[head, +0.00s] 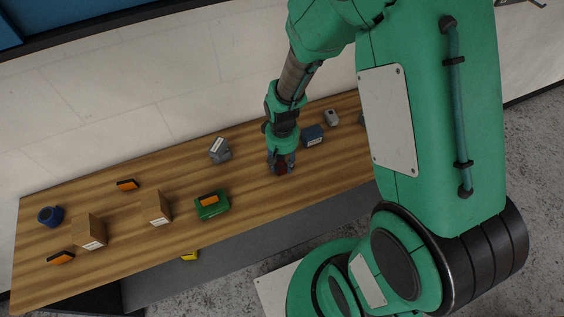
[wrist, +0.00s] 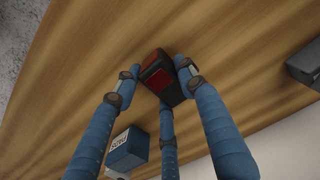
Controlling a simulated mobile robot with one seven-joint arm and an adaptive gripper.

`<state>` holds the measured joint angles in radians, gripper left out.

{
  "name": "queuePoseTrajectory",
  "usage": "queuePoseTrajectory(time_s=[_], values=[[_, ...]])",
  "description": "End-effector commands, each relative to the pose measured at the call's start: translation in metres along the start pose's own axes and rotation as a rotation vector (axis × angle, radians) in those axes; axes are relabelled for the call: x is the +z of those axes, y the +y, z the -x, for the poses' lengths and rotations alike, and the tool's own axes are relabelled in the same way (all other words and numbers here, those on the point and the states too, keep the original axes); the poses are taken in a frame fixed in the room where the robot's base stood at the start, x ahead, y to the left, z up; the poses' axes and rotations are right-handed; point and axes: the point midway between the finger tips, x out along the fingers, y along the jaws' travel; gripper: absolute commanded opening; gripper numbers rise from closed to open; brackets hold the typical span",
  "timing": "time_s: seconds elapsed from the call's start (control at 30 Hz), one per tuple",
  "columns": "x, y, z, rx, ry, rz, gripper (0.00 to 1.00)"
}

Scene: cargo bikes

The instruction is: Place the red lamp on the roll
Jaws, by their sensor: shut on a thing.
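The red lamp (wrist: 160,76) is a small black block with red faces, seen between my fingers in the wrist view. My gripper (wrist: 158,80) is shut on it. In the head view my gripper (head: 281,165) points down over the right half of the wooden table, and the lamp (head: 282,170) shows only as a small dark red patch. I cannot tell whether the lamp touches the table. A round dark blue thing with a hollow top (head: 50,216), which looks like the roll, stands at the table's far left end, well away from my gripper.
On the wooden table (head: 110,205) stand two cardboard boxes (head: 89,231), a green box (head: 212,206) with an orange lamp on it, more orange lamps (head: 127,185), a grey object (head: 220,150) and a blue box (head: 313,136). The blue box (wrist: 128,150) is close to my fingers.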

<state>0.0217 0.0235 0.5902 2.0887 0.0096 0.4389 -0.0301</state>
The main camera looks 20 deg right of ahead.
Motion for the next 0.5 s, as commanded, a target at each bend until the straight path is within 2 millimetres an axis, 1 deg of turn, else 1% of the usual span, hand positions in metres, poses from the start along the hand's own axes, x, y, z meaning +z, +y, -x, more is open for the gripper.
queuePoseTrajectory(time_s=[0.1,0.13,0.2,0.5], values=[[0.0,0.0,-0.0034,0.0,0.0,0.0,0.09],[0.0,0.0,-0.0027,0.0,0.0,0.0,0.46],[0.0001,0.0,-0.0025,0.0,0.0,0.0,0.59],[0.0001,0.0,-0.002,0.0,0.0,0.0,0.59]])
